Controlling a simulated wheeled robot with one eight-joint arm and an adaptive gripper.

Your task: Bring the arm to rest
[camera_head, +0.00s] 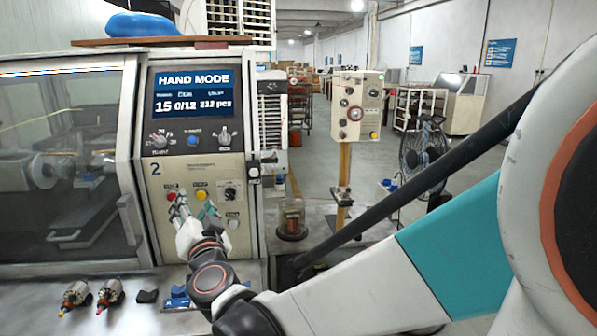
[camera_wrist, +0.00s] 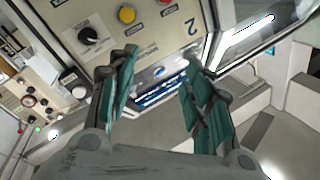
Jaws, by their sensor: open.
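My arm reaches in from the right of the head view, and my gripper (camera_head: 179,200) is in front of the lower part of the machine's control panel (camera_head: 187,240). In the wrist view my gripper (camera_wrist: 160,72) has its two teal-padded fingers spread apart with nothing between them. Beyond the fingertips are the panel's yellow button (camera_wrist: 127,14), a black knob (camera_wrist: 89,35) and the blue screen (camera_wrist: 160,93). In the head view the screen (camera_head: 193,92) reads HAND MODE. The red button (camera_head: 171,195) is close beside the fingertips; I cannot tell whether they touch the panel.
Two small armatures (camera_head: 76,294) (camera_head: 111,292) lie on the metal bench at the lower left, beside a dark block (camera_head: 147,296). A copper wire spool (camera_head: 292,218) stands right of the panel. A control box on a yellow post (camera_head: 358,105) and a fan (camera_head: 424,160) stand farther back.

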